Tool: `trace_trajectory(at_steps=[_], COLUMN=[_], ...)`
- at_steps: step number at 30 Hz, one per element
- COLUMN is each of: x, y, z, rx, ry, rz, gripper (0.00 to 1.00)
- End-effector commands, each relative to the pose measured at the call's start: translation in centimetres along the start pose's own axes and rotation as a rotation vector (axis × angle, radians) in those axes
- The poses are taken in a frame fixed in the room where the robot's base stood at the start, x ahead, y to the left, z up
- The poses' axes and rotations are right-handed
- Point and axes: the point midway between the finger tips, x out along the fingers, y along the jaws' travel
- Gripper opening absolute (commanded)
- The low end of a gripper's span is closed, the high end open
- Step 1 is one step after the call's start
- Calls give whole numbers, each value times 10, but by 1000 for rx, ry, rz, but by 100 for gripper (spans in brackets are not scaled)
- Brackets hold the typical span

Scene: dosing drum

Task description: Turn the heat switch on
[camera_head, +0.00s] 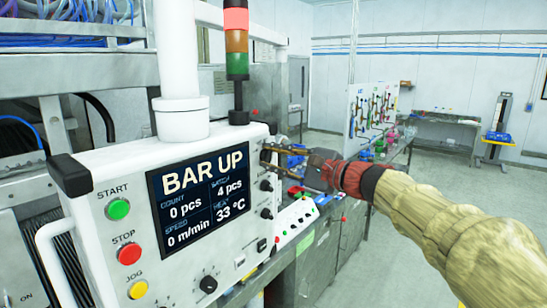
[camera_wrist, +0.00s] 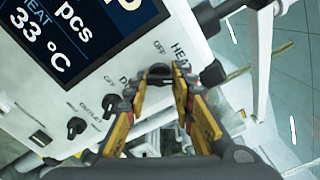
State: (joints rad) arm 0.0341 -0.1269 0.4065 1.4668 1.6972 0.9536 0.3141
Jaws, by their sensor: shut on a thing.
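The heat switch (camera_wrist: 160,72) is a dark rotary knob on the white control panel (camera_wrist: 110,65), beside the printed words HEAT and OFF in the wrist view. My gripper (camera_wrist: 160,84) has its two yellow-and-dark fingers around this knob, one on each side, and is shut on it. In the head view my gripper (camera_head: 267,157) reaches the panel's right edge from the right; its fingers largely hide the knob there. The screen (camera_head: 203,192) reads BAR UP and HEAT 33 °C.
Other dark knobs sit close by, including the outlet knob (camera_wrist: 76,127). Start (camera_head: 118,209), stop (camera_head: 129,253) and jog (camera_head: 138,289) buttons line the panel's left side. A signal tower (camera_head: 236,55) stands behind the panel. Open floor (camera_head: 440,190) lies to the right.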

Motion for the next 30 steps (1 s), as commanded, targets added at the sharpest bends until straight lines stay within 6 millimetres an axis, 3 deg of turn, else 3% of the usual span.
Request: trace_trajectory(at_steps=[13,14,23,30], x=[0,0,0,0], y=[2,2,1,0], z=[-2,-2,-1,0], rx=[12,12,10,9], ry=[2,2,1,0], rz=[2,2,1,0], gripper=[0,26,43,44])
